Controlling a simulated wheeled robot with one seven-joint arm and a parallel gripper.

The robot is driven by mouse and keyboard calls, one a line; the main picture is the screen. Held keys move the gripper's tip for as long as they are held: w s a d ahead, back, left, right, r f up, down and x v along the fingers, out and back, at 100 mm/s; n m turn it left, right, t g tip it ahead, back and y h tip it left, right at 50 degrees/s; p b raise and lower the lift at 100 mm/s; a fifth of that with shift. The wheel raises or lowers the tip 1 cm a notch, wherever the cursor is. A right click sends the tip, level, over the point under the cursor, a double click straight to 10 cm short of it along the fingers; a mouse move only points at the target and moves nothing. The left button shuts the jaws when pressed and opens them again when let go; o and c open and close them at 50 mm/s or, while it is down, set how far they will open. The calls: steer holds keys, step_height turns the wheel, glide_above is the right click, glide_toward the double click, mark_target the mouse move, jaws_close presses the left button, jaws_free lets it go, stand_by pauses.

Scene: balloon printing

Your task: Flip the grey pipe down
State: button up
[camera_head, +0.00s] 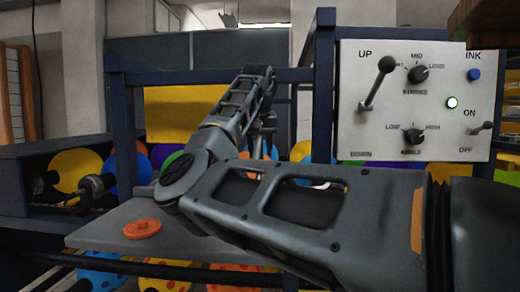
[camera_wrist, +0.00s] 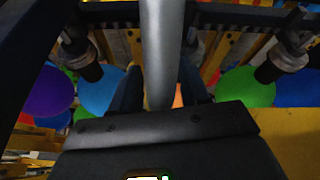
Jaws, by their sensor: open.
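The grey pipe (camera_wrist: 162,45) runs from the top edge of the wrist view down between the fingers of my gripper (camera_wrist: 160,80). My gripper is open, with one dark finger on each side of the pipe. I cannot tell whether either finger touches it. The pipe's lower end is hidden by the gripper body. In the head view my arm covers the middle, and I cannot make out the pipe there.
A white control panel (camera_head: 350,140) with levers and knobs stands at the right, and a lit button (camera_head: 452,102) glows on it. An orange disc (camera_head: 142,229) lies on the grey table (camera_head: 100,235). Colored balloons (camera_wrist: 48,92) and dark frame bars surround the gripper.

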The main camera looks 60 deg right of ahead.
steer(key=shift+c, duration=0.3)
jaws_close()
